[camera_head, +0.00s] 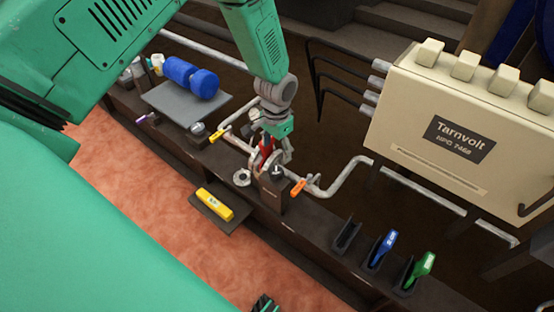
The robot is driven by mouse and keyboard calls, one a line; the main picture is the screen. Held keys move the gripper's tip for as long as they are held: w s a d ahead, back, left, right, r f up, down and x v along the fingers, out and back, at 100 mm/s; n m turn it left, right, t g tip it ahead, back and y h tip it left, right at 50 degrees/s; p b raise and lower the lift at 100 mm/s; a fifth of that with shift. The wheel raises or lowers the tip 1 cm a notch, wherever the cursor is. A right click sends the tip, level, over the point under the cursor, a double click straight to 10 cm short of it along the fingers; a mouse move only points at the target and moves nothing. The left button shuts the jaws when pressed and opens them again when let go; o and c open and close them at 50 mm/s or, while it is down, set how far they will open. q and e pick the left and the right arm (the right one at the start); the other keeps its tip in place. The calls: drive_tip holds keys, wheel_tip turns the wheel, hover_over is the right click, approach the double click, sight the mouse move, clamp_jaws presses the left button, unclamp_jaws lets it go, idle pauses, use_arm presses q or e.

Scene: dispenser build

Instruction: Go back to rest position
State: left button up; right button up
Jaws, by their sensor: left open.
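My green left arm comes in from the upper left and reaches down over the dark bench. My left gripper (268,165) is open at the bench, beside a small dark block (273,190) with a metal top. Something red (266,146) shows between its fingers; I cannot tell whether it touches them. Pipes with a yellow handle (217,136) and an orange handle (298,188) lie close on either side.
A beige Tarnvolt box (468,122) stands at the right. Blue (384,247) and green (420,268) handled tools sit in holders. A yellow block (214,204) lies on a dark plate. A blue cylinder (190,78) rests on a grey plate. Reddish floor lies in front.

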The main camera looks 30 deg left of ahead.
use_arm(q)
drive_tip(key=shift+r, duration=0.85)
drive_tip(key=shift+s, duration=0.1)
drive_tip(key=s+d+f, duration=0.2)
drive_tip(key=s+f, duration=0.2)
drive_tip(key=s, duration=0.3)
drive_tip(key=s+d+f, duration=0.2)
drive_tip(key=s+f, duration=0.1)
drive_tip(key=s, duration=0.4)
drive_tip(key=s+n, duration=0.1)
drive_tip(key=s, duration=1.4)
drive_tip(key=shift+s+r+n+t, duration=0.3)
drive_tip(key=shift+r+n, duration=0.1)
drive_tip(key=shift+a, duration=0.15)
